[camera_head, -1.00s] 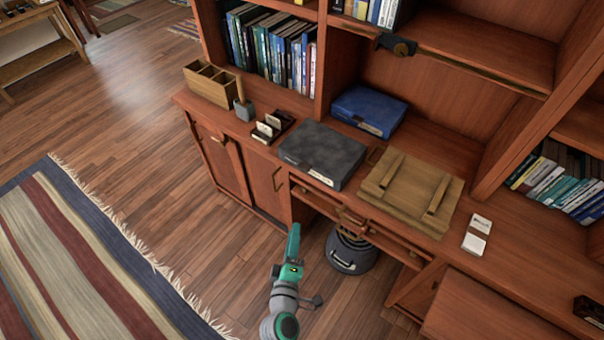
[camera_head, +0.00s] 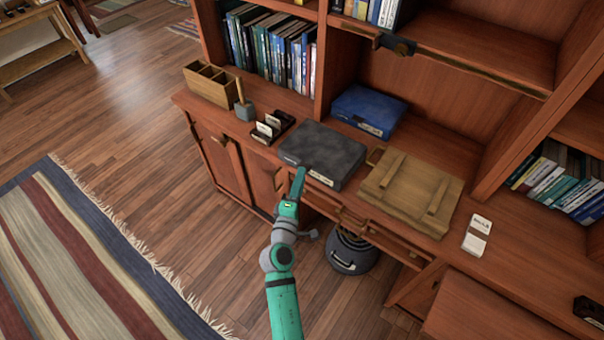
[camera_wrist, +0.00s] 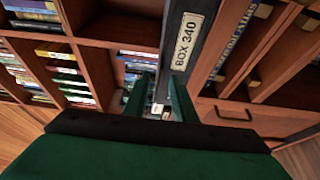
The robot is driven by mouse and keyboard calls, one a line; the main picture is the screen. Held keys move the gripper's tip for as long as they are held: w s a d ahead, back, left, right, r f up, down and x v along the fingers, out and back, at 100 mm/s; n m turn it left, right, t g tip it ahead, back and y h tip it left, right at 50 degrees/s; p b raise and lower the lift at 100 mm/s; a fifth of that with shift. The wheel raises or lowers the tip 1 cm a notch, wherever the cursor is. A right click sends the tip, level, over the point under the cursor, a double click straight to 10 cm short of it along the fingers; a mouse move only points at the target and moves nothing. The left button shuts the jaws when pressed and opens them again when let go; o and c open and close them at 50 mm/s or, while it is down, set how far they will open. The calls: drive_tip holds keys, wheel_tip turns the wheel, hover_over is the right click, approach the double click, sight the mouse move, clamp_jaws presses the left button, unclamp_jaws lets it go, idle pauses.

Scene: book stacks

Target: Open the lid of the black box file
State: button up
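The black box file (camera_head: 335,152) lies flat on the desk top with its lid shut. A pale label shows on its front face. In the wrist view its dark front face (camera_wrist: 176,72) fills the upper middle, with a label reading "BOX 340" (camera_wrist: 187,41). My gripper (camera_head: 300,172) is at the front edge of the box, near the left end of the label. I cannot tell if it touches. In the wrist view the two green fingers (camera_wrist: 160,102) stand apart with nothing held between them.
A blue box file (camera_head: 369,110) lies behind, and a wooden board with two battens (camera_head: 410,190) lies to the right. A card holder (camera_head: 270,128), a pen cup (camera_head: 244,111) and a wooden organizer (camera_head: 211,84) stand to the left. Shelves rise behind.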

drive_tip(key=shift+x, duration=1.3)
drive_tip(key=shift+c, duration=0.3)
clamp_jaws()
